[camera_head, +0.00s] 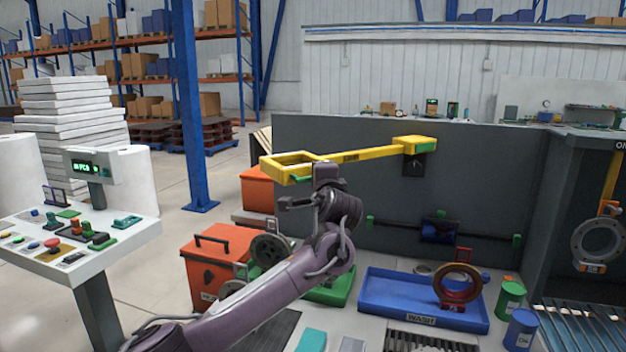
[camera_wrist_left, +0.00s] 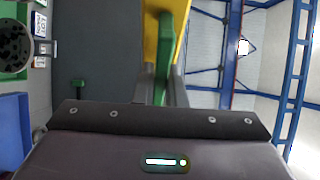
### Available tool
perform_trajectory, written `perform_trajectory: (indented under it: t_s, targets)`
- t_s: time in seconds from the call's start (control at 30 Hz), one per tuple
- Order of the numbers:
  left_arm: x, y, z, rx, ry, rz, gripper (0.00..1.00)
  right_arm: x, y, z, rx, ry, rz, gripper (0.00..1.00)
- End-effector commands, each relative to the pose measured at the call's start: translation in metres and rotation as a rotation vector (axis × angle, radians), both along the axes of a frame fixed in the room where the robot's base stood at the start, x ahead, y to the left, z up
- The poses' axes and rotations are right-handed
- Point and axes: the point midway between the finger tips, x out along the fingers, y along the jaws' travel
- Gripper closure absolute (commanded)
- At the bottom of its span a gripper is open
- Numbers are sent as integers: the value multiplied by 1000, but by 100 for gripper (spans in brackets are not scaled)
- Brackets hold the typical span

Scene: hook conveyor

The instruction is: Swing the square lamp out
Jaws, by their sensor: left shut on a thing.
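The square lamp is a yellow arm with an open square frame (camera_head: 296,160) at its left end, above the floor equipment. Its arm runs right to a yellow block (camera_head: 415,143) on the dark grey wall panel. A green handle (camera_wrist_left: 161,58) sits against the yellow part in the left wrist view. My left gripper (camera_wrist_left: 165,88) is shut on this handle, with a grey finger on either side of it. In the head view my left gripper (camera_head: 325,172) is just under the square frame, and its fingertips are partly hidden. My right gripper is out of view.
A blue WASH tray (camera_head: 385,305) with a ring-shaped part (camera_head: 458,283) stands below right. Orange toolboxes (camera_head: 208,270) are at the lower left, and a control console (camera_head: 95,235) stands further left. A blue post (camera_head: 190,110) rises behind. A ring (camera_head: 600,243) hangs at far right.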

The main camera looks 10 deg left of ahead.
Motion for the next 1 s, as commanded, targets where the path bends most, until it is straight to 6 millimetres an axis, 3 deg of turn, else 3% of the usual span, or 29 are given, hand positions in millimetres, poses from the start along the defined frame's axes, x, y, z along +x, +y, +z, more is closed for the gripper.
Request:
perform_trajectory:
  t_s: [0.1,0.13,0.27,0.63,1.0]
  targets:
    - [-1,-6,-5,0,8,-8,100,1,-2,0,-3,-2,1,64]
    - [-1,-6,-5,0,8,-9,85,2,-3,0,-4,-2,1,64]
    - [-1,-5,-4,-1,6,-8,68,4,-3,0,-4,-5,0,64]
    - [-5,-5,-4,1,3,-5,67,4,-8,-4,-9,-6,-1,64]
    - [-58,-31,-4,3,-1,-8,67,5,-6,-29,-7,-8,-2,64]
